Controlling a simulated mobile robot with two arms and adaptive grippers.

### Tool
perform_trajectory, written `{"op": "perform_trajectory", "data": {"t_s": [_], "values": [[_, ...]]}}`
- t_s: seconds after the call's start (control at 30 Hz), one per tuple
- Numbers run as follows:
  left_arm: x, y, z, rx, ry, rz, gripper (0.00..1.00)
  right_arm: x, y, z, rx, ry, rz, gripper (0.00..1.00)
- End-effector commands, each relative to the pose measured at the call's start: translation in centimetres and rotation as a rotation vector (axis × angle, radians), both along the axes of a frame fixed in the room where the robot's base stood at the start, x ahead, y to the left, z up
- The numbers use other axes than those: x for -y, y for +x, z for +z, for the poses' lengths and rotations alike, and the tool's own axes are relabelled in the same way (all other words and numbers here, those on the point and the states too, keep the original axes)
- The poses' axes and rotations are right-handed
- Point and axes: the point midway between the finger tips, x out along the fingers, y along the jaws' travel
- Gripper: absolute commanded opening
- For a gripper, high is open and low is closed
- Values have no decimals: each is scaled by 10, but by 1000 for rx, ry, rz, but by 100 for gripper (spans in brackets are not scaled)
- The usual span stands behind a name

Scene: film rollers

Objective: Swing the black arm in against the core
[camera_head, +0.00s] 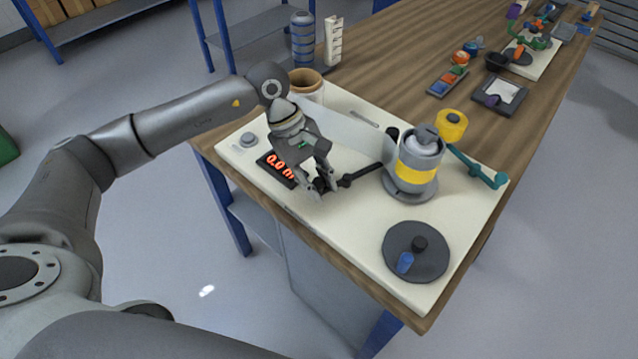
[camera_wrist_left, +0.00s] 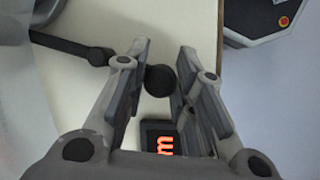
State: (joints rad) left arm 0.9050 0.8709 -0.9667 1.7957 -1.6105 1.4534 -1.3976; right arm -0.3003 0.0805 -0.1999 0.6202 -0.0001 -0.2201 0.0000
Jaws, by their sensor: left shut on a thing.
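The black arm (camera_head: 364,175) reaches out to the left from beside the core and stands apart from it. The core (camera_head: 420,145) is a grey cylinder with a yellow band on a round grey base. My left gripper (camera_head: 318,190) is shut on the black arm's outer end, to the left of the core. In the left wrist view, the black knob of the arm's end (camera_wrist_left: 160,80) sits between the fingers (camera_wrist_left: 160,85), and the arm (camera_wrist_left: 70,45) runs off to the upper left. The fingers partly hide the arm's end in the head view. My right gripper is not in view.
A pale film strip (camera_head: 345,130) spans from the brown spool (camera_head: 306,85) to the core. A teal arm (camera_head: 478,168) and yellow roller (camera_head: 452,125) are to the right. A dark disc (camera_head: 416,250) with knobs is in front. A red-digit display (camera_head: 277,168) lies beside my gripper.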

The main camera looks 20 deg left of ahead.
Motion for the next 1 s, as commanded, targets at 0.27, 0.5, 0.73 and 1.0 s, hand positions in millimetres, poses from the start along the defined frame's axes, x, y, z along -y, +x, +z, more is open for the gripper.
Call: {"op": "perform_trajectory", "data": {"t_s": [0.27,0.5,0.73,1.0], "values": [[-1,1,1,4,2,3,34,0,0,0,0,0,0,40],[-1,1,1,2,1,2,47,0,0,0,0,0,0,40],[-2,1,4,3,1,2,47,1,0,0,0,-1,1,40],[-22,4,45,7,2,4,47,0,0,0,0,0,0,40]]}}
